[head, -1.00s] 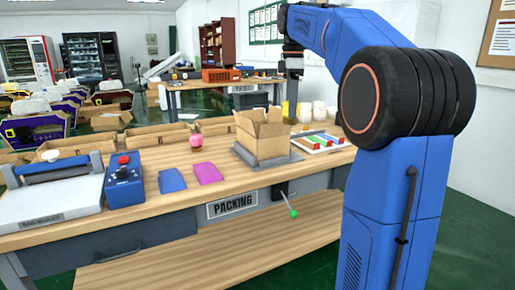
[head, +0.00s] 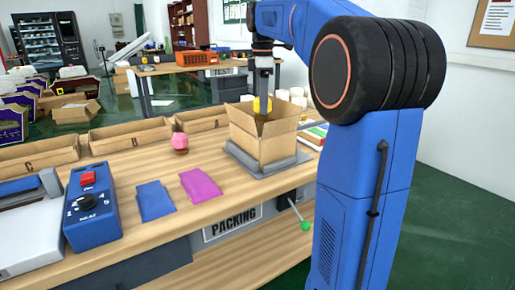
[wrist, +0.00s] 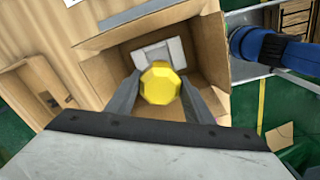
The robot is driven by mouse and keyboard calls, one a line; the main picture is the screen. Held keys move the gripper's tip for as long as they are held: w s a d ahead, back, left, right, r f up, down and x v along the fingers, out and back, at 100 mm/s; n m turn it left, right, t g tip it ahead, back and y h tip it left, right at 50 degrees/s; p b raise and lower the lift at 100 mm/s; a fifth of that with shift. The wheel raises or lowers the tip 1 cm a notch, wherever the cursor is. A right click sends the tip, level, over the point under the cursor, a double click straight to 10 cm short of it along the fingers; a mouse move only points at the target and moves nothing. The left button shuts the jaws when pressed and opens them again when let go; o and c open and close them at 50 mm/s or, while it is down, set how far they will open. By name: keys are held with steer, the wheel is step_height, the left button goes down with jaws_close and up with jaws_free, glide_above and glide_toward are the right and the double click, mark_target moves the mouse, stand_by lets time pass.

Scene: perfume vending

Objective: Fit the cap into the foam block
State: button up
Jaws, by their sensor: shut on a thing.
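My gripper (wrist: 160,98) is shut on a yellow faceted cap (wrist: 160,83), with one finger on each side of it. Inside the box, the wrist view shows a pale grey foam block (wrist: 152,52) on the floor, beyond the cap. The cap hides part of it, and I cannot tell whether its slot lies under the cap. The head view does not show the block.
The box stands on a grey plate (head: 250,168) on the packing table. A pink round bottle (head: 180,141), a blue pouch (head: 155,201) and a magenta pouch (head: 200,184) lie to its left. White jars (head: 297,95) stand behind it.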

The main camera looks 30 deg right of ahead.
steer(key=shift+w+f, duration=0.1)
steer(key=shift+f, duration=5.5)
steer(key=shift+f, duration=0.35)
steer(key=o, duration=1.2)
steer(key=shift+c, duration=0.2)
steer(key=shift+r, duration=0.1)
step_height(320, 180, up, 12)
steer(key=shift+r, duration=0.3)
